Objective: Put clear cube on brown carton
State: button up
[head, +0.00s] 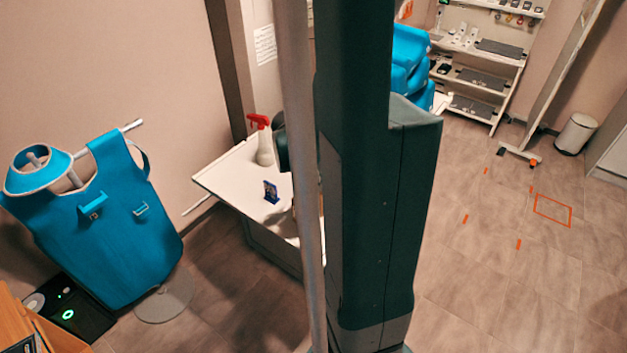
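I cannot make out a clear cube or a brown carton in the head view. A white-topped table (225,181) stands left of the middle. On it are a white spray bottle with a red head (263,140) and a small dark blue item (271,192) near the front. The right part of the tabletop is hidden behind a pale pole and a tall dark upright. Dark and pale shapes beside the pole are too covered to name. My gripper is not in view.
A blue apron on a stand (110,220) is at the left, beside a wooden-coloured edge (20,325). A white shelf unit (480,75) and a bin (576,134) are at the back right. The right floor, with orange marks (552,210), is mostly clear.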

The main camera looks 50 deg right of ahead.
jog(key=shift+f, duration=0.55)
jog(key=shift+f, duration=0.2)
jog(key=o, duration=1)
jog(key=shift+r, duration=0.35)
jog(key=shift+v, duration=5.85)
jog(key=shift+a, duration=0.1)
